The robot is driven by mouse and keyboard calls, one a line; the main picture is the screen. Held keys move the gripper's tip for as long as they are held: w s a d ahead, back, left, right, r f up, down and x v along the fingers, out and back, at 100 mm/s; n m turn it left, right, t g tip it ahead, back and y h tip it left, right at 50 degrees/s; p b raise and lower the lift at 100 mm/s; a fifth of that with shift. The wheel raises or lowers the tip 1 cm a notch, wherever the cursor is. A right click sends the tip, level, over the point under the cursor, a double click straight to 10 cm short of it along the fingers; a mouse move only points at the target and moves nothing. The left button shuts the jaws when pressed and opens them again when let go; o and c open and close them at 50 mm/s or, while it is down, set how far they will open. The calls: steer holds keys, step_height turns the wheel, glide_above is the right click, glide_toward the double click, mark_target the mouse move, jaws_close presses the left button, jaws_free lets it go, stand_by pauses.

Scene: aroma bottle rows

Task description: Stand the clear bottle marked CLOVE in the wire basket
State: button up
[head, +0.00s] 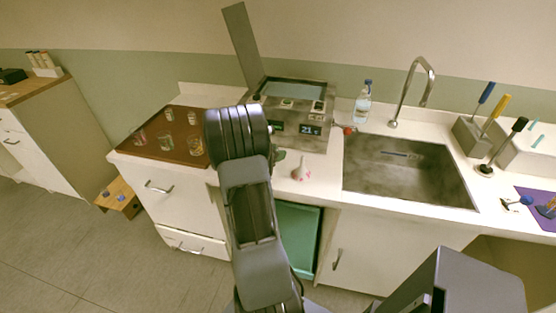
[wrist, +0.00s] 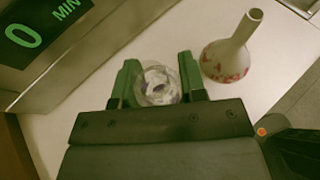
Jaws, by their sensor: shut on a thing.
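In the wrist view my gripper (wrist: 158,78) has its green fingers closed on the two sides of a clear round glass thing (wrist: 157,88), seen nearly end-on, with a pale, dark-flecked inside. It looks like a bottle, but no CLOVE mark can be read. In the head view my arm hides most of the gripper; a bit of green (head: 280,155) shows beside the machine. Several clear jars (head: 166,143) stand on a brown board (head: 178,155) at the left of the counter; their labels are too small to read. I cannot make out a wire basket in either view.
A white flask with red marks (wrist: 226,60) stands close to the right of my gripper, also in the head view (head: 301,172). A steel machine with a green display (head: 297,105) rises behind. A sink (head: 405,170) and a spray bottle (head: 362,104) are to the right.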

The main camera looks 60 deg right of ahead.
mark_target(278, 167)
steer(key=f, duration=0.1)
steer(key=f+p, duration=0.1)
steer(key=f, duration=0.1)
steer(key=shift+s+d, duration=0.15)
steer(key=shift+d, duration=0.25)
steer(key=shift+f, duration=0.5)
steer(key=shift+f+b, duration=0.2)
steer(key=shift+b, duration=0.1)
steer(key=o, duration=0.9)
steer(key=shift+r, duration=0.1)
